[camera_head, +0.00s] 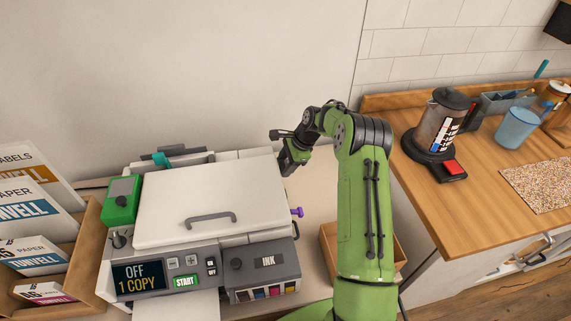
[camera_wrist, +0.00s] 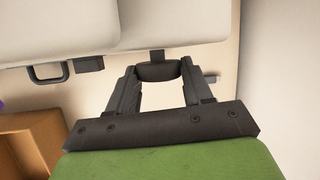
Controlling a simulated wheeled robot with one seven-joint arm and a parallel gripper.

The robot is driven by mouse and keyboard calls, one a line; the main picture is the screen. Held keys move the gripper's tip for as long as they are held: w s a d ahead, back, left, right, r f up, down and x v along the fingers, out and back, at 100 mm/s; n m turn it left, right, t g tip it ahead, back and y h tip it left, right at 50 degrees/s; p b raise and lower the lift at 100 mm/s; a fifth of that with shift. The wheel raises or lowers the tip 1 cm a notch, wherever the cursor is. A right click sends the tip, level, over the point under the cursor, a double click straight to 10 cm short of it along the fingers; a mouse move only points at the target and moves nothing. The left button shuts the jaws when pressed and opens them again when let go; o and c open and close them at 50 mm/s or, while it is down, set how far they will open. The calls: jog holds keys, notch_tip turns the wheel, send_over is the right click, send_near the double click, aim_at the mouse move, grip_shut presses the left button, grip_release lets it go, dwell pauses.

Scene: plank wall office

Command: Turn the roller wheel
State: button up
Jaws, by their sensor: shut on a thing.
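The printer (camera_head: 205,205) stands on the counter with its white lid closed. In the wrist view, the roller wheel (camera_wrist: 158,72) is a short dark cylinder on a small stem at the printer's right side. My gripper (camera_head: 287,171) points down beside the printer's back right corner. In the wrist view its two fingers (camera_wrist: 158,77) are on either side of the wheel, shut on it. The wheel is hidden in the head view.
A purple knob (camera_head: 297,212) sticks out from the printer's right side. A cardboard box (camera_head: 328,238) is partly behind my arm. A green device (camera_head: 122,200) is at the printer's left. A coffee maker (camera_head: 440,125) stands on the wooden counter (camera_head: 465,190) at right.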

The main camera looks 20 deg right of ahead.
jog(key=t+b, duration=0.1)
jog(key=b, duration=0.1)
jog(key=t+b, duration=0.2)
jog(key=b, duration=0.1)
jog(key=s+n+t+b, duration=0.1)
jog(key=t+b, duration=0.1)
jog(key=shift+f+h, duration=0.3)
jog(key=shift+a+b, duration=0.1)
jog(key=shift+b, duration=0.25)
jog(key=o, duration=1)
jog(key=shift+r, duration=0.1)
jog(key=p+v, duration=0.4)
jog(key=v, duration=1.1)
jog(key=shift+s+r, duration=0.25)
jog(key=shift+s, duration=0.05)
